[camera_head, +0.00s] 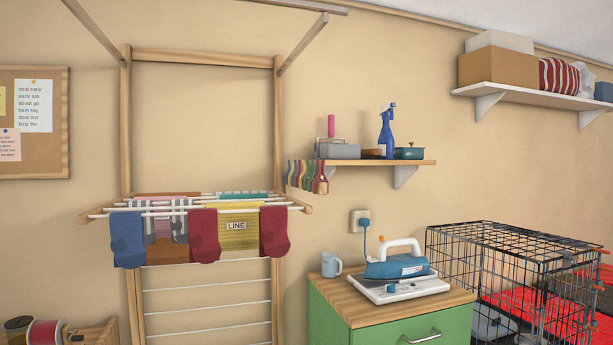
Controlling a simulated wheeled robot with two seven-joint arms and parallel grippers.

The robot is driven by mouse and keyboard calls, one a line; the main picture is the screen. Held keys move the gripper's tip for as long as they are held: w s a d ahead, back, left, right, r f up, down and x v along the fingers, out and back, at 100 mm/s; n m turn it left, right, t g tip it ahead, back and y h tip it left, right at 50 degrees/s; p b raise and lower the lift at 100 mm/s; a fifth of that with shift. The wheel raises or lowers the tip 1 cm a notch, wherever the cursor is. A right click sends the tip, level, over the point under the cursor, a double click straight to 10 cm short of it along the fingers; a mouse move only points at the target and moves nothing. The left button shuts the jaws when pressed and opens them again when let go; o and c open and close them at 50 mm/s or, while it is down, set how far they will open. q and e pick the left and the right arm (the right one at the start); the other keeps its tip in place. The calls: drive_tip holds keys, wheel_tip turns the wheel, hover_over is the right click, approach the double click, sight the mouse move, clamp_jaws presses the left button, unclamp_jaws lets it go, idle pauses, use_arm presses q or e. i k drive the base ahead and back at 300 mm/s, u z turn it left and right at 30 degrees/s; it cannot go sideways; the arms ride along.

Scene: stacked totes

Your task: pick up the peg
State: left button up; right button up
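Several coloured peg-like pieces (308,176), in red, yellow, green and blue, hang in a row at the left end of the small wooden wall shelf (426,162). They are small, and I cannot tell which one is the peg of the task. On the wall drying rack (280,120), a blue sock (128,240), two dark red socks (204,236) and a yellow cloth (239,240) labelled LINE hang over white rods. Small pegs on these rods cannot be made out clearly. Neither of my grippers shows in the head view.
A green cabinet (350,325) bears a blue iron (398,266) on a white board and a mug (331,264). A black wire crate (500,240) stands right of it. A higher shelf (535,97) holds boxes. A spray bottle (387,130) stands on the small shelf.

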sight(321, 167)
drive_tip(key=u, duration=0.65)
drive_tip(key=i, duration=1)
drive_tip(key=z, duration=0.3)
